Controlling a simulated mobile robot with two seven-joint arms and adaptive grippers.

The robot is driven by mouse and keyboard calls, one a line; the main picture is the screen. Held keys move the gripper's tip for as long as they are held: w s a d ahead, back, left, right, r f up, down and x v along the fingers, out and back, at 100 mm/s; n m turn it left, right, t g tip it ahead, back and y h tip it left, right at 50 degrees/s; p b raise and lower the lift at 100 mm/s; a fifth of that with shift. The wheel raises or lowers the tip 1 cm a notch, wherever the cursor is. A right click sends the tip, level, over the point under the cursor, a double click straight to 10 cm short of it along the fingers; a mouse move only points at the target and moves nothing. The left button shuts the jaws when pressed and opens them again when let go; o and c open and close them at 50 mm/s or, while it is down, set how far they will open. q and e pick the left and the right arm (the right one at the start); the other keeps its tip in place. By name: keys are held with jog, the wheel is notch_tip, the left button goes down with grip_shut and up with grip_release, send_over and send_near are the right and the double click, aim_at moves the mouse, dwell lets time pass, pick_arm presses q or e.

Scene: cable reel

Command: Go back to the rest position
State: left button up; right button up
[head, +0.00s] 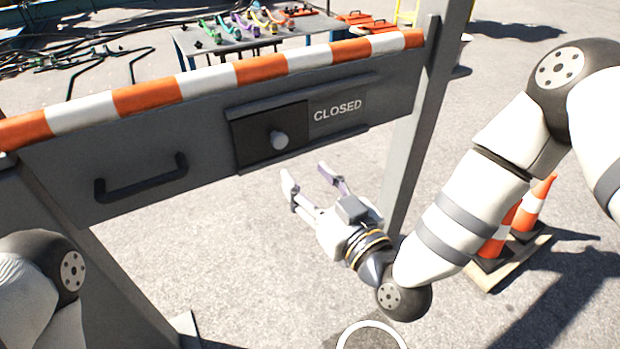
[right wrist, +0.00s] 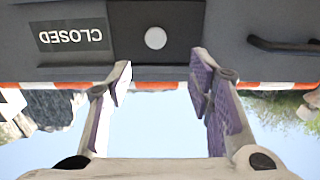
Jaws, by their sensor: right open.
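My right gripper (head: 312,180) is open and empty, in front of and below the grey panel (head: 210,185) in the head view. The panel has a round knob (head: 279,140) on a dark sliding plate, a "CLOSED" label (head: 338,109) and a black bar handle (head: 141,178). In the right wrist view the open fingers (right wrist: 160,85) show with nothing between them. The knob also shows there (right wrist: 155,38), beyond the fingertips and apart from them. Of my left arm only a part shows at the lower left of the head view; its gripper is out of view.
An orange-and-white striped rail (head: 210,85) runs along the panel's top, with a grey post (head: 410,130) at its right. Traffic cones (head: 497,240) stand on a board at the right. A table (head: 262,38) with colourful tools stands behind. Open pavement lies between.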

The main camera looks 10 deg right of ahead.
dwell(0.3)
jog(key=s+d+f+m+g+h+p, duration=0.1)
jog(key=s+d+f+g+p, duration=0.15)
jog(key=s+f+g, duration=0.55)
jog(key=s+d+f+m+g+h+p, duration=0.1)
jog(key=s+d+f+g+h+p, duration=0.2)
jog(key=s+f, duration=0.85)
pick_arm(q)
jog(key=w+r+t+p, duration=0.1)
jog(key=w+r+t, duration=0.1)
jog(key=w+r, duration=0.5)
jog(key=shift+r+t, duration=0.35)
jog(key=shift+t, duration=0.05)
pick_arm(e)
jog(key=s+d+r+m+g+h, duration=0.1)
jog(key=s+d+g, duration=0.3)
jog(key=s, duration=0.8)
jog(key=s+d+r+m+g+h, duration=0.1)
jog(key=s+d+g, duration=0.3)
jog(key=s, duration=0.8)
jog(key=shift+s+d+r+g, duration=0.2)
jog(key=shift+d+r+g, duration=0.15)
jog(key=shift+d, duration=0.4)
